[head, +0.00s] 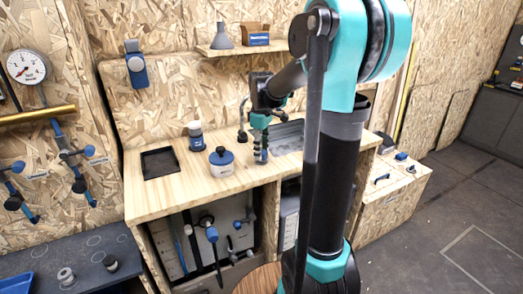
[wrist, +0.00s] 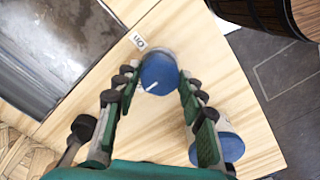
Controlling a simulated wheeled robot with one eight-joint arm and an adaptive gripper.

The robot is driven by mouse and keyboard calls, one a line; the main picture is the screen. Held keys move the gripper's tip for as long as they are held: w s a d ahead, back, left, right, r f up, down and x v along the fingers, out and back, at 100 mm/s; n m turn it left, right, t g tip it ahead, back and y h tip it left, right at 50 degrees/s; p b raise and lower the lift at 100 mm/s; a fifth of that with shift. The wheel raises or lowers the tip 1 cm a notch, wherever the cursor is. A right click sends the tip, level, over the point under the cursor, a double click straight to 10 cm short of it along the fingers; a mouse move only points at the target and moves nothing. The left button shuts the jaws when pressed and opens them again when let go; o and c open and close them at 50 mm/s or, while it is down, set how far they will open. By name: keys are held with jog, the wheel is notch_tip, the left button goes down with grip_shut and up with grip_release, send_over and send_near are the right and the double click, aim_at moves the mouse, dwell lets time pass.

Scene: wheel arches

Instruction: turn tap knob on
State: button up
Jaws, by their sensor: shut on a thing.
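The tap knob (wrist: 159,74) has a round blue top with a white pointer line and sits on the wooden counter in the wrist view. An "ON" label (wrist: 139,41), upside down in the picture, lies beside it. My gripper (wrist: 158,85) has one green finger on each side of the knob and is shut on it. In the head view my gripper (head: 260,145) points down at the counter by the sink, and the fingers hide most of the knob. The tap spout (head: 242,118) stands behind, at the sink's left end.
The metal sink (head: 288,136) is right of my gripper. A blue-lidded pot (head: 221,157) stands close on the left and shows beside my right finger in the wrist view (wrist: 230,147). A blue-topped jar (head: 196,135) and a dark tray (head: 160,163) are further left. A shelf (head: 232,50) hangs above.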

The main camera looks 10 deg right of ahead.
jog(key=m, duration=0.4)
jog(key=shift+m, duration=0.4)
jog(key=m, duration=0.4)
jog(key=shift+m, duration=0.3)
jog(key=m, duration=0.4)
jog(key=shift+m, duration=2.2)
jog(key=o, duration=1.2)
jog(key=shift+c, duration=0.2)
jog(key=shift+r, duration=0.1)
